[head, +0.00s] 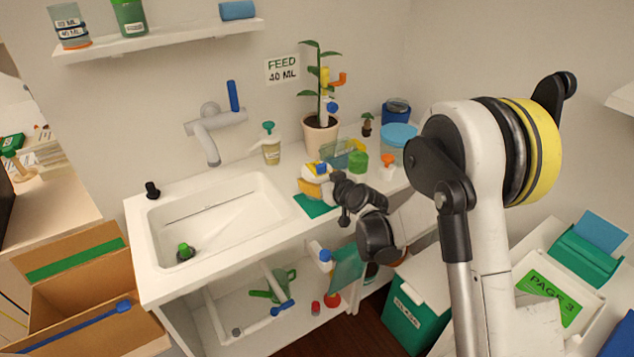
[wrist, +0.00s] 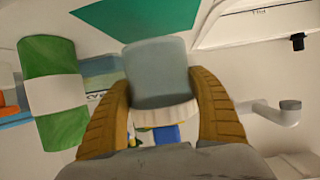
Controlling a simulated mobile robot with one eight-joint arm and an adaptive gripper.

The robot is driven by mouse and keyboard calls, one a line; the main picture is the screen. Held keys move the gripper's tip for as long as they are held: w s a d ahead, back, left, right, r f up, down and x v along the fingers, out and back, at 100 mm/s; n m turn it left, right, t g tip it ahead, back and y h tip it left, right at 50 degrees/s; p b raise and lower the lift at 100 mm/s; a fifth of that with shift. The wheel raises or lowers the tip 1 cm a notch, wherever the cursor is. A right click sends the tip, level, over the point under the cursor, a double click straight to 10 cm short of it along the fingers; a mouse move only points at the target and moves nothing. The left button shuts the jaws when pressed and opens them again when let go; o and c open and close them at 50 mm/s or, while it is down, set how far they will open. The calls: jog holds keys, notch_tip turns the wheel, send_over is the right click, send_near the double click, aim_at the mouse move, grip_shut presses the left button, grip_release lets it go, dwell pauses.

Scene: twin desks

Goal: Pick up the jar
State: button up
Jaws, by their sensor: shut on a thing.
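The jar (wrist: 158,72) has a grey-blue body and a pale ribbed band in the wrist view. The tan fingers of my gripper (wrist: 160,88) close on it from both sides. In the head view my gripper (head: 318,182) is over the counter right of the sink, beside a teal mat (head: 316,207). The jar is small there and partly hidden by the fingers. I cannot tell how far the jar is above the counter.
A green container with a white band (wrist: 53,92) is close beside one finger. A potted plant (head: 320,133), a soap bottle (head: 270,146), a green cup (head: 358,161) and a blue-lidded tub (head: 398,138) stand on the counter. The sink (head: 215,218) is left of my gripper.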

jog(key=s+d+r+p, duration=0.4)
jog(key=d+r, duration=0.4)
jog(key=d, duration=0.2)
jog(key=s+d+r+m+h, duration=0.1)
jog(key=s+d+r, duration=0.3)
jog(key=s, duration=0.3)
jog(key=s+d+r+m+t+h, duration=0.1)
jog(key=s+d+r, duration=0.3)
jog(key=s+d, duration=0.3)
jog(key=shift+s+d+r+m+h+p, duration=0.2)
jog(key=shift+d+r+m+h+p, duration=0.1)
jog(key=shift+h, duration=0.1)
